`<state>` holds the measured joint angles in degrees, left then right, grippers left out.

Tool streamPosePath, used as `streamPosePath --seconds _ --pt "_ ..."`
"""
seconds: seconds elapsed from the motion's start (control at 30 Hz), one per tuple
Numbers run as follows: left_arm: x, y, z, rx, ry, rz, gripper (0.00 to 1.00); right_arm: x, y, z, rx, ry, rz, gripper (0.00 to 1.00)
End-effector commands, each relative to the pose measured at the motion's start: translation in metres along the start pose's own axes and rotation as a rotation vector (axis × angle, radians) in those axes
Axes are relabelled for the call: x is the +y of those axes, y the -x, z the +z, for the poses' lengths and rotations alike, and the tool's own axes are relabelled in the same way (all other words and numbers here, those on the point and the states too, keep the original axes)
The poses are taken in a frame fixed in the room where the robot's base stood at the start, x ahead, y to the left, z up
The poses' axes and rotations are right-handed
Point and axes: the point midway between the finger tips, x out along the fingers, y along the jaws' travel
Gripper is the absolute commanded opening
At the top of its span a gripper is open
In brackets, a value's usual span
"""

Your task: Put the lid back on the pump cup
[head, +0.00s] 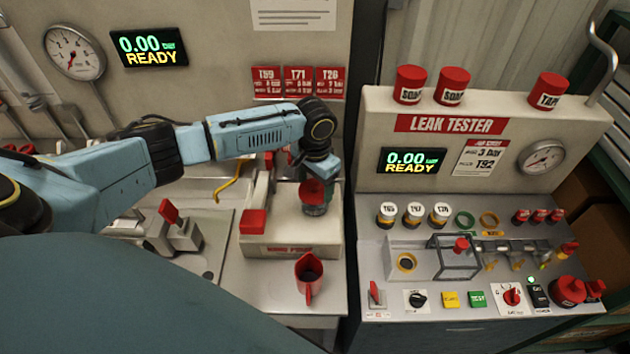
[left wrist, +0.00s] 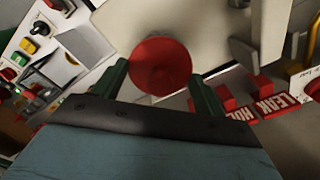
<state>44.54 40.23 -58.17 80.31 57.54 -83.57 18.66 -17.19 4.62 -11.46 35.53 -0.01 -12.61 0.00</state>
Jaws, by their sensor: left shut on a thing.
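The red lid (head: 312,190) is under my left wrist, over the white pump box. In the left wrist view the lid (left wrist: 160,66) is a round red disc between my two dark green fingers. My left gripper (left wrist: 158,80) is shut on the lid. A small grey-green form (head: 317,209) shows right below the lid at the top of the pump box (head: 290,250); I cannot tell whether it is the pump cup or part of my fingers. Whether the lid touches the cup is hidden. My right gripper is not in view.
A red jug (head: 308,277) stands on the bench in front of the pump box. A red-ended lever (head: 252,222) is at the box's left side. The leak tester (head: 470,240), with jars, switches and knobs, stands to the right across a gap.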

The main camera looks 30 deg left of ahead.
Motion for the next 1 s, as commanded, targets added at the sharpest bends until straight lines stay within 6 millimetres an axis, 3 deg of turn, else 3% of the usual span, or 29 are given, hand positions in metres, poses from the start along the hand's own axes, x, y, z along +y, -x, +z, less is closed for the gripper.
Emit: streamPosePath --seconds 0.33,0.37,0.53,1.0 --pt "0.0001 -0.0002 -0.0001 0.000 0.000 0.000 0.50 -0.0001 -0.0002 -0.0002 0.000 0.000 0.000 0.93" --pt "0.0001 -0.0002 -0.0001 0.000 -0.001 0.000 0.75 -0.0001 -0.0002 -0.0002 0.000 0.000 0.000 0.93" --pt "0.0001 -0.0001 -0.0001 0.000 -0.001 0.000 0.97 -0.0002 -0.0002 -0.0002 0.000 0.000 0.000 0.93" --pt "0.0000 0.0007 -0.0002 0.000 -0.001 0.000 1.00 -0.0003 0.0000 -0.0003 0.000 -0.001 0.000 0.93"
